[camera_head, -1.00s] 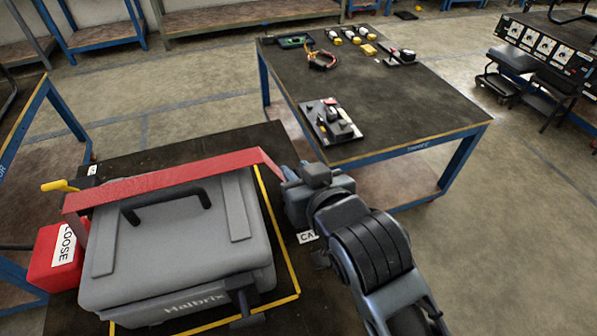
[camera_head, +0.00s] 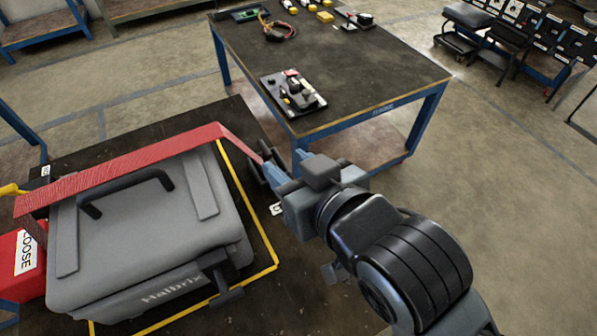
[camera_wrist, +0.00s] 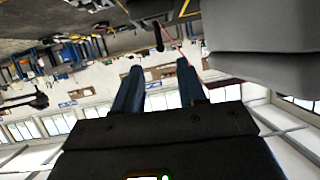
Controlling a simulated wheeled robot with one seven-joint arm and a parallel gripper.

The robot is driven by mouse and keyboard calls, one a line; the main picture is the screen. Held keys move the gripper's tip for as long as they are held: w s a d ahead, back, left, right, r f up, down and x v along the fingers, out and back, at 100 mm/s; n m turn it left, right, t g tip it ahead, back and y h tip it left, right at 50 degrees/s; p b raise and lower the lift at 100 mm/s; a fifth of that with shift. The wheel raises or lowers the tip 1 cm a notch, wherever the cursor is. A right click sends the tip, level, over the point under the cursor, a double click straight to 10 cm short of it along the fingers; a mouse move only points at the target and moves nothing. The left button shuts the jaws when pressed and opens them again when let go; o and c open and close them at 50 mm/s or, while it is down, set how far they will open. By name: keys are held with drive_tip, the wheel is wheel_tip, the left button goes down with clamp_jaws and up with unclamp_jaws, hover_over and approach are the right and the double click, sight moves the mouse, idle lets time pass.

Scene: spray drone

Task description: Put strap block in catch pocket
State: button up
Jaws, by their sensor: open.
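A red strap (camera_head: 130,168) runs across the top of the grey case (camera_head: 150,225) and slopes down at its right end beside my gripper (camera_head: 266,168). My gripper is open, just right of the case. In the wrist view its two fingers (camera_wrist: 158,78) stand apart with nothing visible between them. A thin red line, perhaps the strap edge, passes near the fingertips there. A dark block (camera_wrist: 150,8) shows at the top edge of the wrist view; I cannot tell whether it is the strap block. A partly hidden white label (camera_head: 277,209) lies below my gripper. I cannot make out the catch pocket.
A red box marked LOOSE (camera_head: 22,262) stands left of the case, with a yellow handle (camera_head: 10,189) above it. A blue-framed table (camera_head: 350,85) behind my gripper holds a small fixture board (camera_head: 293,94) and several parts. Open floor (camera_head: 510,200) lies to the right.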

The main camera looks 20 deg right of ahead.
drive_tip(key=shift+v, duration=1.15)
drive_tip(key=shift+c, duration=0.3)
idle(0.4)
